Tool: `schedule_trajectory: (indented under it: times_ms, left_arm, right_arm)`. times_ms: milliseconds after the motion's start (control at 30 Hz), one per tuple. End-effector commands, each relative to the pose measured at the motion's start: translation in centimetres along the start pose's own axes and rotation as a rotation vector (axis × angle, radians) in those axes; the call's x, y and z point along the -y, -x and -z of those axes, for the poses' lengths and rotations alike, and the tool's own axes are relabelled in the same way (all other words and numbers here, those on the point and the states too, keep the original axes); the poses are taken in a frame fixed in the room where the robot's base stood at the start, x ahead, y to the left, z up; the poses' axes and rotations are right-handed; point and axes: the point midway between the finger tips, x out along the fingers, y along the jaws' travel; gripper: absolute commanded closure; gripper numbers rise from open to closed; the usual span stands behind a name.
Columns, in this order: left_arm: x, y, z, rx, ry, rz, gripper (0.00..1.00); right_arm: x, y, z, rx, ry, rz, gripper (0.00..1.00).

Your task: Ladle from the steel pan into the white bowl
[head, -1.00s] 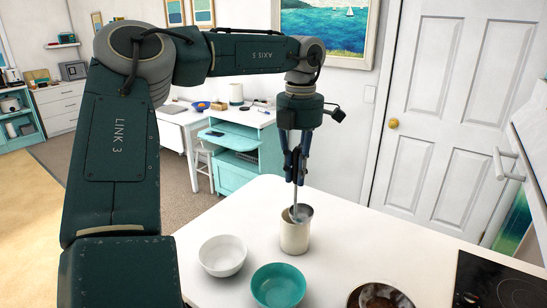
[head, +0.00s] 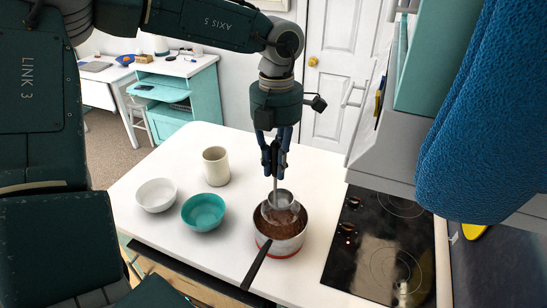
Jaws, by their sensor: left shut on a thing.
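The steel pan (head: 284,247) stands on the white counter, with its black handle pointing to the lower left and brown contents inside. My left gripper (head: 275,170) is shut on the ladle (head: 275,185), held upright over the pan. The ladle's bowl (head: 281,200) is at the pan's mouth, over the brown contents; I cannot tell whether it touches them. The white bowl (head: 156,195) stands upright on the counter, left of the pan, and looks empty. My right gripper is not in view.
A teal bowl (head: 203,212) stands between the white bowl and the pan. A cream canister (head: 216,166) stands behind it. A black cooktop (head: 380,245) lies right of the pan. A blue cloth (head: 487,120) hangs at the upper right.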

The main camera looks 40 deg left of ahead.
Motion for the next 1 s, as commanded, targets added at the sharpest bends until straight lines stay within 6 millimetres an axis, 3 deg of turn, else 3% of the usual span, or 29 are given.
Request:
schedule_trajectory:
  times_ms: [433, 1000]
  left_arm:
    - [-0.1, -3.9, 0.0, -0.001, 0.001, 0.002, 1.00]
    - [-0.2, -9.7, -0.2, 0.002, -0.001, -0.001, 1.00]
  right_arm:
    - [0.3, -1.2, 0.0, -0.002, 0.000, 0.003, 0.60]
    - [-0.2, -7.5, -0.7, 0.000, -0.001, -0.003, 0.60]
